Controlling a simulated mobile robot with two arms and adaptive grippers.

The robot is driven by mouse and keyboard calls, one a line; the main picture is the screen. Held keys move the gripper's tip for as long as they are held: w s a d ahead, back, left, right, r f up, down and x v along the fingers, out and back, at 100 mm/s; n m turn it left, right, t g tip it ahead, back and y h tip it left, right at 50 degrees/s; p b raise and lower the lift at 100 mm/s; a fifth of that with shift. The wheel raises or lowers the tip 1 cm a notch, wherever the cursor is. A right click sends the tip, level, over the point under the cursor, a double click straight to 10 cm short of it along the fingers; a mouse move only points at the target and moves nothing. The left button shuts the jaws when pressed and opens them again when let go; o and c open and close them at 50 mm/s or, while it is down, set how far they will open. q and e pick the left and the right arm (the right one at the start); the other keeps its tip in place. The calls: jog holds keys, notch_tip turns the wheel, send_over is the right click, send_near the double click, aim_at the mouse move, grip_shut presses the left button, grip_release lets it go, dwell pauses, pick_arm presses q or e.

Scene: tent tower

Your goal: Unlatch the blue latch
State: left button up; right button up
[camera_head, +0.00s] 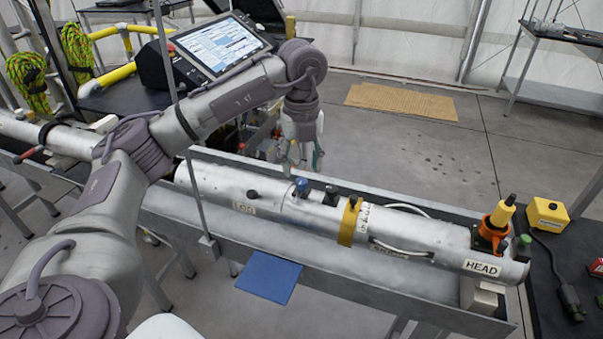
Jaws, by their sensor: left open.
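The blue latch (301,186) is a small blue piece on top of the long silver cylinder (225,190). It sits left of a black block and the yellow band (349,221). I cannot tell from this view whether it is latched. My left gripper (303,163) points down just above and behind the latch, with its fingers open. I see no contact with the latch, but the small gap is hard to judge. My right gripper is not in view.
The cylinder lies in a grey metal trough (400,300). An orange and yellow fitting (497,222) stands at its HEAD end. A tilted screen (219,44) stands behind my left arm. A thin upright post (180,110) rises near the trough's front.

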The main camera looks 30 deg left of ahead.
aim_at(301, 181)
pick_arm(q)
notch_tip(301, 181, up, 8)
jog(key=shift+r, duration=0.25)
jog(key=shift+f, duration=0.1)
dwell(0.5)
